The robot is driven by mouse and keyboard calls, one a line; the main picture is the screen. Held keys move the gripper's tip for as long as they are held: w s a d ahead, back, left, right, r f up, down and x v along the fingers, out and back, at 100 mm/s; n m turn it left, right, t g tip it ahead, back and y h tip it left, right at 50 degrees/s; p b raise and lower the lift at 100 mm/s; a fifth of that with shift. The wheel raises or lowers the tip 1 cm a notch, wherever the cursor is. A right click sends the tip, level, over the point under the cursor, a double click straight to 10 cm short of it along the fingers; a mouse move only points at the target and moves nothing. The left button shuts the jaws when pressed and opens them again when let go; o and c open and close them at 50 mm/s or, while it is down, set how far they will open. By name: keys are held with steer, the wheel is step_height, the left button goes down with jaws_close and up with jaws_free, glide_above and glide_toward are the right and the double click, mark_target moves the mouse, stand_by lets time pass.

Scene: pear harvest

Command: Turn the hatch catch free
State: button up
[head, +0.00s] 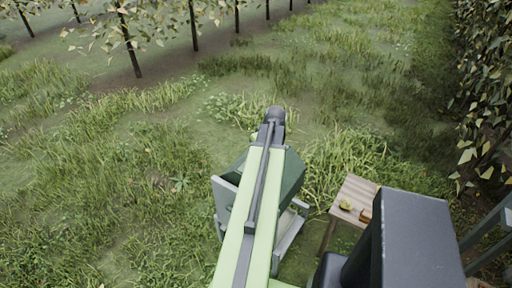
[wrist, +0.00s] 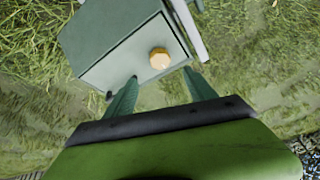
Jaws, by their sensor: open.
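A dark green box (wrist: 115,50) shows in the wrist view, with a tan, many-sided knob (wrist: 159,58) on its near face, which looks like the hatch catch. My gripper (wrist: 160,75) is open, one green finger to each side below the knob. The knob appears between the fingertips, and I cannot tell whether they touch it. In the head view the green box (head: 293,176) sits under my arm on a grey frame. My arm hides much of the box, and the knob does not show there.
A small wooden table (head: 353,190) stands right of the box, with a yellow-green pear (head: 345,204) and a brown item (head: 366,215) on it. A leafy hedge (head: 485,90) lines the right side. Trees (head: 128,45) stand at the back left. Grass lies open to the left.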

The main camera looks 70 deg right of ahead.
steer(key=p+v, duration=0.3)
steer(key=v, duration=0.2)
steer(key=shift+s+a+r, duration=0.1)
steer(key=shift+r, duration=0.15)
